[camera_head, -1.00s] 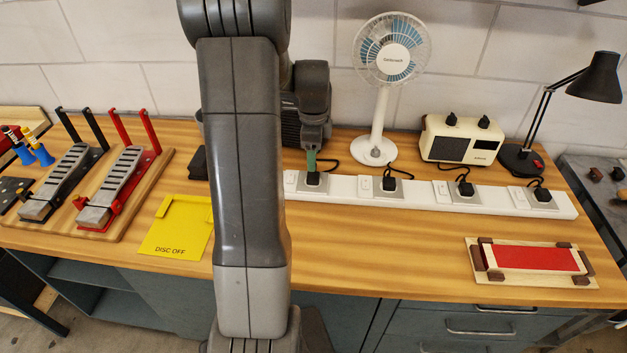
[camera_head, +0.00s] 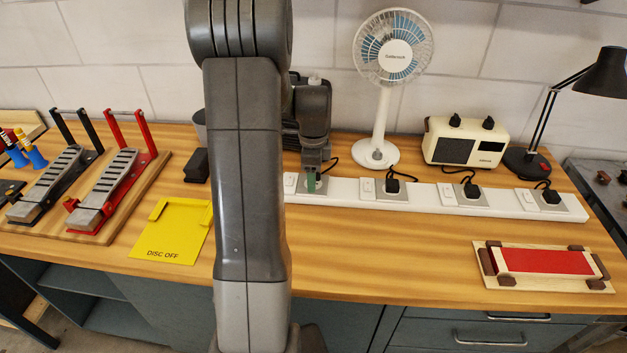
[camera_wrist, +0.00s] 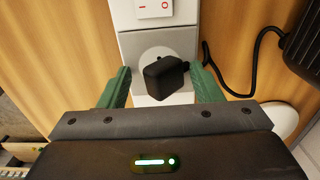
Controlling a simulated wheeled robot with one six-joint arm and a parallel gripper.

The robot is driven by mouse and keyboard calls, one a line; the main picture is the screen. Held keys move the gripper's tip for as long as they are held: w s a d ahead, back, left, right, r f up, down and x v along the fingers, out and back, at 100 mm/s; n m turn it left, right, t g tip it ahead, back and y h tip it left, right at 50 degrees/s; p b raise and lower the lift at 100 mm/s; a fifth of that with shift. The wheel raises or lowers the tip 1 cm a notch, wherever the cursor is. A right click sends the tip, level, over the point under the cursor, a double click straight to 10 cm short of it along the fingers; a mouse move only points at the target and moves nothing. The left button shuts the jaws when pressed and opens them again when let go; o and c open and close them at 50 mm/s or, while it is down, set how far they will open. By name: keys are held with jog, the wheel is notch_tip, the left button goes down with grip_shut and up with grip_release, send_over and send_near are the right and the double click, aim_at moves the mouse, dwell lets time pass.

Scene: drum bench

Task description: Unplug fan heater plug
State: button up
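A white power strip (camera_head: 410,207) runs along the bench, with several black plugs in it. The leftmost visible plug is hidden behind my gripper (camera_head: 311,180) in the head view. In the wrist view this black plug (camera_wrist: 162,77) sits in its grey socket, between the green fingers of my gripper (camera_wrist: 161,84). The fingers are open, with small gaps to the plug on both sides. A black cord runs on the right to a dark ribbed body (camera_wrist: 306,42), seemingly the fan heater. In the head view the dark body (camera_head: 291,138) is mostly hidden behind my arm.
A white fan (camera_head: 381,120), a cream radio (camera_head: 463,142) and a black lamp (camera_head: 526,160) stand behind the strip. A yellow plate marked DISC OFF (camera_head: 176,233) lies left of my arm. A red-topped wooden block (camera_head: 545,262) lies front right.

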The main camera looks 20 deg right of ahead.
jog(key=shift+w+d+f, duration=0.1)
jog(key=shift+w, duration=0.15)
dwell(0.9)
jog(key=c, duration=1.2)
jog(key=shift+w+r+p, duration=0.1)
jog(key=shift+r+p, duration=2.2)
jog(key=shift+r, duration=0.8)
